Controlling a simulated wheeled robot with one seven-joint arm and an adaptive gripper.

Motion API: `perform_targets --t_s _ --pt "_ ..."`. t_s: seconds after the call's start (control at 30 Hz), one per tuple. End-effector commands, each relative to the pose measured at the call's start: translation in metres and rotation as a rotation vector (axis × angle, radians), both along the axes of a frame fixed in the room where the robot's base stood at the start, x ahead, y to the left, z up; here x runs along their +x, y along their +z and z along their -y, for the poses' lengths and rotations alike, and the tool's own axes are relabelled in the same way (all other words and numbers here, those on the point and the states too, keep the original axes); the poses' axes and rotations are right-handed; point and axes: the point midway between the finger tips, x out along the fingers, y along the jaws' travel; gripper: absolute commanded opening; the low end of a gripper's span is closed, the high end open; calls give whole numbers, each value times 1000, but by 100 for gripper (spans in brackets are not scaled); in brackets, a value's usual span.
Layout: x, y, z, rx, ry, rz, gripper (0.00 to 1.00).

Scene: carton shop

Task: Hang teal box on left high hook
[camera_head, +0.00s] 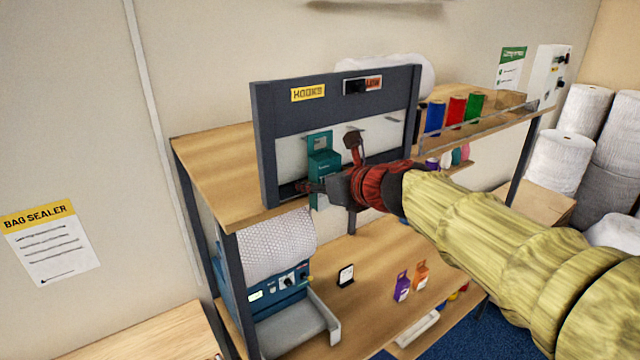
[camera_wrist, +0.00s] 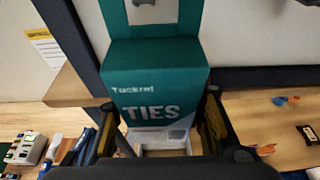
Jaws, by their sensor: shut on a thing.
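The teal box (camera_head: 323,163) is upright in front of the pale panel of the hook frame (camera_head: 263,150) in the head view. My gripper (camera_head: 312,188) is shut on its lower part. In the wrist view the teal box (camera_wrist: 155,85) reads "TIES" and sits between my two fingers (camera_wrist: 160,120). Its hang tab rises at the top edge of that view, with part of a hole in it. A thin hook (camera_head: 392,119) shows at the right of the panel. The left high hook is not clearly seen, and I cannot tell whether the tab is on it.
A blue sealing machine (camera_head: 275,295) is at lower left. Coloured spools (camera_head: 455,111) stand on the right shelf. The frame's side posts flank the panel.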

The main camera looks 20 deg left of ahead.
Motion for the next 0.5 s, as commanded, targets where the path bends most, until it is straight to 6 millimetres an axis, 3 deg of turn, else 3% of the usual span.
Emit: perform_targets --t_s 0.23,0.3,0.5 --pt "7 -1 -14 1 6 -3 7" --pt "9 -3 -17 2 6 -2 0" --pt "15 -6 -22 2 5 -1 0"
